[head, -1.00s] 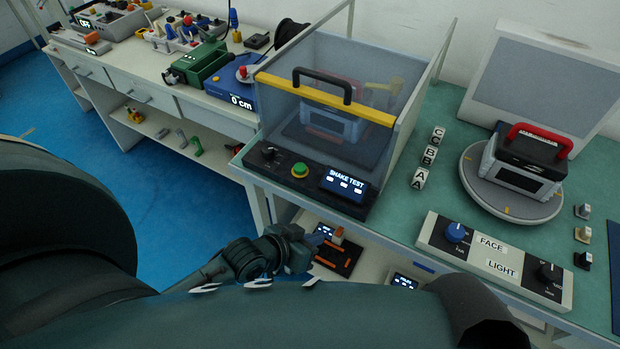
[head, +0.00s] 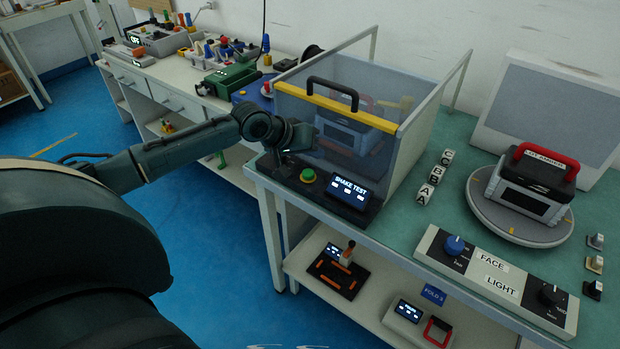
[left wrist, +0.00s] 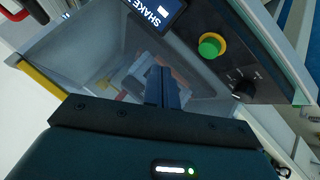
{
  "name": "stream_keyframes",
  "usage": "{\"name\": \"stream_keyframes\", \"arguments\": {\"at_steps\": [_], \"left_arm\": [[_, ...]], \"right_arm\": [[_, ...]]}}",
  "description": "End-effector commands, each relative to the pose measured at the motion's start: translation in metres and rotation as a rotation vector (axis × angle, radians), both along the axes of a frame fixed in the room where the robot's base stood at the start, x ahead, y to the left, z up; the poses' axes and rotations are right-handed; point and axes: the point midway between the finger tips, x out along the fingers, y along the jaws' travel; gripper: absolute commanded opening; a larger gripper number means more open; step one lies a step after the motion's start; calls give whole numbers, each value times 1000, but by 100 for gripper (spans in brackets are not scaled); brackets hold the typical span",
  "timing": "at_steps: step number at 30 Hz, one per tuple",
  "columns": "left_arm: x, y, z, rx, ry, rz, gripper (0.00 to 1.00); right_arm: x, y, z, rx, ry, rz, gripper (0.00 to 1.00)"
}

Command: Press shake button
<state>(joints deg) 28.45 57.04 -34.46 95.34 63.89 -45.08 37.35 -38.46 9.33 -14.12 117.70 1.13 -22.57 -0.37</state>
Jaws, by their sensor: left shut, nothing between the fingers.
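The shake test box has a clear front, a yellow top edge (head: 335,108) and a black control panel at its front. The green shake button (head: 307,175) sits on that panel in a yellow ring, left of the lit SHAKE TEST screen (head: 348,190). My left gripper (head: 290,152) is over the panel's left end, just left of and above the button. In the left wrist view its fingers (left wrist: 162,74) are shut and empty, apart from the button (left wrist: 211,46), which shows up and to the right of them. A dark knob (left wrist: 243,88) lies beside the button.
A toolbox-like unit with a red handle (head: 545,158) stands on a round turntable at right. A FACE/LIGHT knob panel (head: 490,280) lies at the bench's front. Lettered cubes (head: 432,180) stand between. A lower shelf (head: 375,300) holds small devices.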

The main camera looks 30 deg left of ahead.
Motion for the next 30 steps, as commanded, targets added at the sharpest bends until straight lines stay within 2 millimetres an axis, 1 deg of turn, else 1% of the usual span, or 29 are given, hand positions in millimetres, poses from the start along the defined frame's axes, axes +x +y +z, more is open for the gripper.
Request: {"name": "stream_keyframes", "arguments": {"at_steps": [1,3,6,9,17,20,23,27,30], "left_arm": [[5,12,11,-7,4,28,0],[7,22,21,-23,14,56,0],[9,30,31,-39,24,81,0],[10,33,34,-46,27,91,0],[10,33,34,-47,28,90,0],[10,33,32,-46,26,89,0],[10,33,24,-46,26,89,0],[10,33,7,-46,26,89,0],[10,33,-6,-46,25,89,0]], "right_arm": [[1,1,0,3,-6,1,36],[2,2,2,6,-13,2,36],[3,2,3,7,-18,2,36],[3,1,3,7,-18,1,36],[5,1,4,5,-21,1,36],[6,0,1,3,-23,1,36],[6,0,-7,4,-25,3,36],[8,4,-19,10,-46,15,36],[11,9,-21,39,-73,27,36]]}}
